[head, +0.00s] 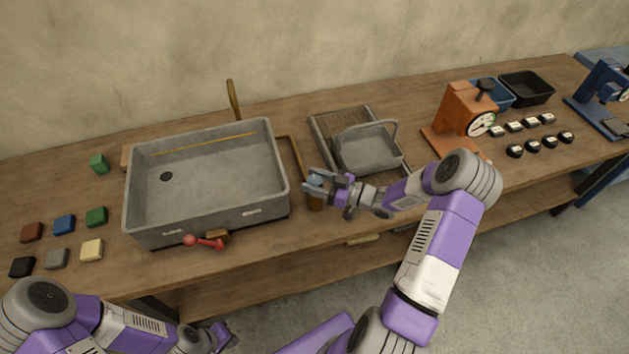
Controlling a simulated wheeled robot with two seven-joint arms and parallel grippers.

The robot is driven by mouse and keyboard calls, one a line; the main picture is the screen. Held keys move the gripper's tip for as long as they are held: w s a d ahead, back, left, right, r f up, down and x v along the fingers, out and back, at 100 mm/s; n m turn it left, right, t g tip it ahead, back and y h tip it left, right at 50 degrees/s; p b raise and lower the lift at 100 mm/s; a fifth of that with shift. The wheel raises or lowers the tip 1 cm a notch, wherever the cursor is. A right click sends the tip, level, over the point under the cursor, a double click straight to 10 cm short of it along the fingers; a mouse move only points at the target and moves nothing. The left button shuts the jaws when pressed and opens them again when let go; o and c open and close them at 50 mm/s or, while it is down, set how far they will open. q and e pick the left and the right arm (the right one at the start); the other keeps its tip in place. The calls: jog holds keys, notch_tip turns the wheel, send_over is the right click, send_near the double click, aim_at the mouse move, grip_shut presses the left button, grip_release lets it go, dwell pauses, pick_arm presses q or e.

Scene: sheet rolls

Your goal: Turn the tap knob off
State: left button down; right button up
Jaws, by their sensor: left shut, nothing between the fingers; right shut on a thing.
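A grey sink basin (276,188) stands on the wooden bench, with a brass pipe (292,150) bending round its back right corner. A pale blue knob (315,179) sits on a short brown post (315,203) just right of the basin. My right gripper (313,181) is at this knob and shut on it, its fingers partly covering it. A red lever with a ball end (205,242) is at the basin's front, apart from both grippers. My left gripper (228,336) is shut and empty, low in front of the bench; its fingertips are small and hard to make out.
A ribbed drainboard (336,117) with a grey handled basket (366,150) lies right of the sink. An orange dial press (462,112) stands farther right. Coloured blocks, including a green one (99,164), lie at the left. My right forearm passes over the bench's front edge.

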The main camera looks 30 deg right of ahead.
jog(key=shift+n+g+y, duration=0.5)
jog(key=shift+g+y, duration=0.1)
jog(key=shift+y, duration=0.2)
jog(key=o, duration=1)
jog(key=shift+c, duration=0.2)
jog(key=v, duration=0.7)
jog(key=shift+s+d, duration=0.2)
jog(key=shift+s, duration=0.05)
jog(key=shift+r, duration=0.1)
